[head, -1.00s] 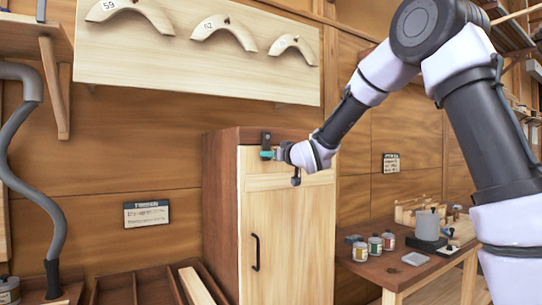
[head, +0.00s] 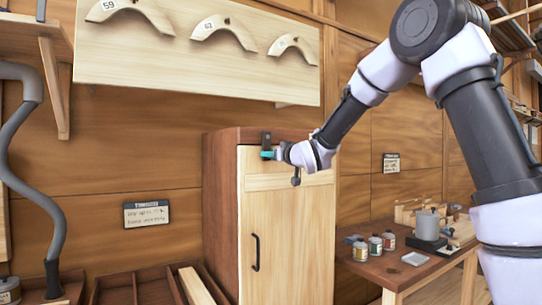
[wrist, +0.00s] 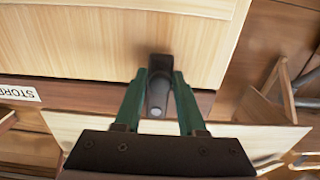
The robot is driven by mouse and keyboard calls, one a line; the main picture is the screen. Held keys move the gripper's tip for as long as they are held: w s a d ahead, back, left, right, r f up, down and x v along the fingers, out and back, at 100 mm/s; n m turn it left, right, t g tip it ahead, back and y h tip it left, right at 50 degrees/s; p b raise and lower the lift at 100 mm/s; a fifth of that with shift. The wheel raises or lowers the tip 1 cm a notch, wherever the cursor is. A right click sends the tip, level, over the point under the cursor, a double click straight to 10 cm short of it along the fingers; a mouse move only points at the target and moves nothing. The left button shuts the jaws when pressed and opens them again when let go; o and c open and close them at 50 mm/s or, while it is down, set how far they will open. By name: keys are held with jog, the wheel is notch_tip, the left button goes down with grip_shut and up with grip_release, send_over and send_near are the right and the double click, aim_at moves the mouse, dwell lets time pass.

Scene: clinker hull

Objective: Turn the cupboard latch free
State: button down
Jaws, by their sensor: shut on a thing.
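The cupboard latch (head: 266,139) is a small dark piece at the top left of the cupboard's pale door (head: 285,215). The door is closed, with a dark bar handle (head: 255,252) lower on its left side. My gripper (head: 267,155) is at the latch, its green fingertips just under the dark upper part. In the wrist view, the two green fingers of my gripper (wrist: 160,78) are shut on the latch (wrist: 157,97), one on each side. The fingers hide part of the latch, and its exact angle is hard to tell.
A board with curved wooden pieces (head: 220,28) hangs above the cupboard. A bench (head: 385,272) with several jars and a grey pot (head: 428,226) stands to the right. An open divided wooden box (head: 120,290) is low at the left. The space before the door is clear.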

jog(key=shift+d, duration=0.1)
jog(key=w+d+r+n, duration=0.1)
jog(key=n, duration=0.3)
jog(key=w+d+r+n, duration=0.1)
jog(key=d+n, duration=0.1)
jog(key=n, duration=0.3)
jog(key=w+d+r+n, duration=0.1)
jog(key=n, duration=0.3)
jog(key=shift+d+r+n, duration=0.2)
jog(key=shift+r+n, duration=0.1)
jog(key=shift+r, duration=0.1)
jog(key=shift+w+d+r+n, duration=0.1)
jog(key=shift+r+n, duration=0.45)
jog(key=shift+n, duration=0.6)
jog(key=shift+w+d+r+n, duration=0.1)
jog(key=shift+r+n, duration=0.4)
jog(key=shift+n, duration=0.65)
jog(key=c, duration=0.6)
grip_release()
jog(key=shift+c, duration=0.2)
